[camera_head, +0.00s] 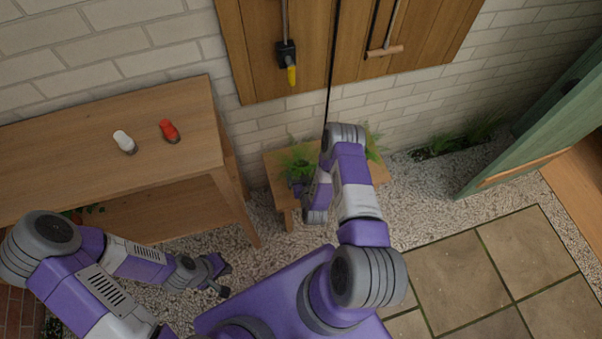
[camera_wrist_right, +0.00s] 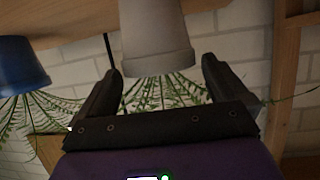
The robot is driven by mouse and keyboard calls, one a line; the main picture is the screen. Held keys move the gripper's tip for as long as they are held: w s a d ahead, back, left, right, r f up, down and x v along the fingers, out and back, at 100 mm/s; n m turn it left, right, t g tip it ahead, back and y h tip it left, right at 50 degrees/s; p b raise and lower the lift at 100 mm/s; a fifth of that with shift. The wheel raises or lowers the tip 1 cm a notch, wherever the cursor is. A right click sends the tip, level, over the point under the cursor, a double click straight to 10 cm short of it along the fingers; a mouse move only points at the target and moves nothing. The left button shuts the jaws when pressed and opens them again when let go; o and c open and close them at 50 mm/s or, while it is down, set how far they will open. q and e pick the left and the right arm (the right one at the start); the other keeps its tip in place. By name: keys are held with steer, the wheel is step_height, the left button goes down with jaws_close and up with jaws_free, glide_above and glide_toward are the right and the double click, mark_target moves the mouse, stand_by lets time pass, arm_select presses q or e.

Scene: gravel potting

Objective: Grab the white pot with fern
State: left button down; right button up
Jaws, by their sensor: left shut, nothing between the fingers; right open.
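In the right wrist view the white pot (camera_wrist_right: 155,35) appears upside down, with green fern fronds (camera_wrist_right: 165,92) below its rim. My right gripper (camera_wrist_right: 160,68) is open, one finger to each side of the pot's rim; I cannot tell whether either finger touches it. In the head view my right arm hides the white pot and most of that gripper. Fern leaves (camera_head: 297,158) show beside the arm above the small wooden bench (camera_head: 280,197). My left gripper (camera_head: 221,286) is shut and empty, low over the gravel, away from the bench.
A blue pot (camera_wrist_right: 22,65) with a fern stands left of the white one in the wrist view. A wooden table (camera_head: 75,135) at left holds a white bottle (camera_head: 123,141) and a red bottle (camera_head: 169,130). A brick wall (camera_head: 140,45) stands behind. Gravel and paving lie right.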

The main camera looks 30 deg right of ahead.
mark_target(302, 170)
steer(key=b+x, duration=0.1)
steer(key=x, duration=0.2)
steer(key=shift+w+d+f, duration=0.15)
steer(key=shift+w, duration=0.1)
steer(key=c, duration=1)
